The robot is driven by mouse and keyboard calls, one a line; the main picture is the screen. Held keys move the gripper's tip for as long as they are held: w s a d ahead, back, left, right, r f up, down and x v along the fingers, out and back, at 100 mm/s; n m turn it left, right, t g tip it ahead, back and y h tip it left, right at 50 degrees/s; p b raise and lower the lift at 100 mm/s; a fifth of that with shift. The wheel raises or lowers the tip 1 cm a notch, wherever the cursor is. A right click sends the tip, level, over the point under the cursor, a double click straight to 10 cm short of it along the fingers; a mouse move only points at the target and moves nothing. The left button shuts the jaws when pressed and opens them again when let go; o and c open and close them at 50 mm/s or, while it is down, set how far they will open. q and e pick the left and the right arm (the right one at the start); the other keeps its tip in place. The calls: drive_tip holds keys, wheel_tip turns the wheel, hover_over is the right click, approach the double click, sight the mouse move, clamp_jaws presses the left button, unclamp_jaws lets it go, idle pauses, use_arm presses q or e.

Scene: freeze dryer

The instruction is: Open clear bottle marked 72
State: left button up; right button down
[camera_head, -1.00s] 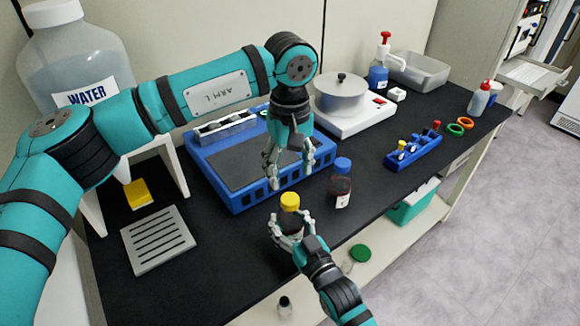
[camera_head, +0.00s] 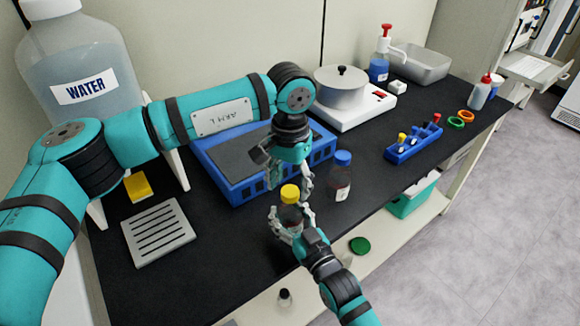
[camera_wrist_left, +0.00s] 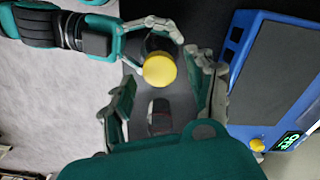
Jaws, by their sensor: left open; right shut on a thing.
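A bottle (camera_head: 290,213) with a yellow cap (camera_head: 289,194) stands upright in my right gripper (camera_head: 287,224), which is shut around its body. Any marking on it is not legible. My left gripper (camera_head: 288,188) is open just above and behind the cap, pointing down. In the left wrist view the yellow cap (camera_wrist_left: 160,70) shows between the spread fingers of my left gripper (camera_wrist_left: 165,95), apart from both. My right gripper (camera_wrist_left: 150,32) holds the bottle below the cap there.
A blue-capped bottle (camera_head: 342,178) with dark red contents stands close to the right of my grippers. A blue-framed device (camera_head: 240,193) lies behind. A slotted grey plate (camera_head: 160,232) is at left. A blue rack (camera_head: 413,143) stands at right. The black bench's front edge is near.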

use_arm(q)
drive_tip(key=shift+f, duration=1.05)
